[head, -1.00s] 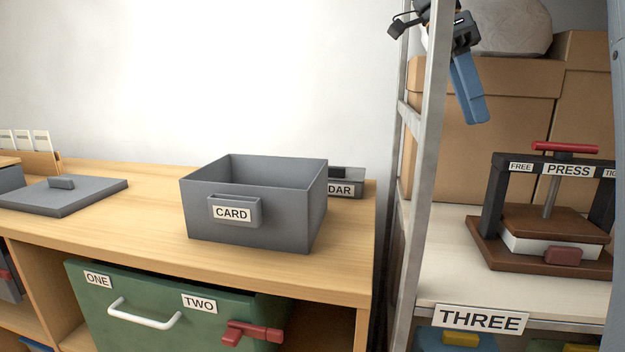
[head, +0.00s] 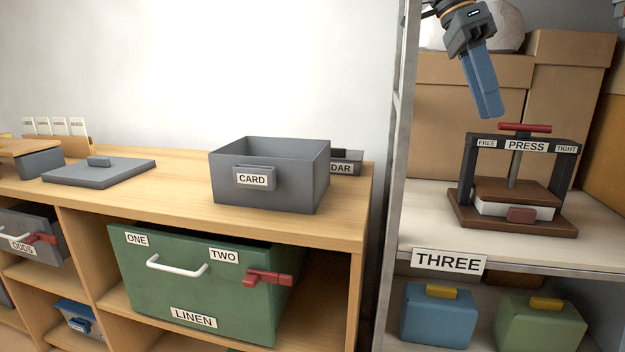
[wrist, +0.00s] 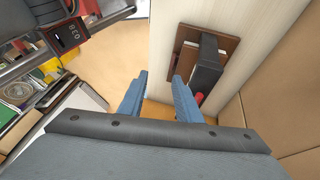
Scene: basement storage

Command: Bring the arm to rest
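My gripper (head: 490,114) hangs in the air at the upper right of the head view, its blue fingers pointing down. It appears above and a little left of the press in that picture. In the wrist view my gripper (wrist: 160,77) shows two blue fingers standing apart with nothing held between them. The press (head: 527,145) has a dark frame, a red top handle and a wooden base, and stands on the metal shelf's pale board. It also shows beyond the fingers in the wrist view (wrist: 207,70).
A metal shelf post (head: 397,140) stands left of my gripper, with cardboard boxes (head: 566,75) behind. On the wooden unit are an open grey CARD box (head: 292,185) and a flat grey lid (head: 100,173). A green LINEN drawer (head: 190,290) sits below.

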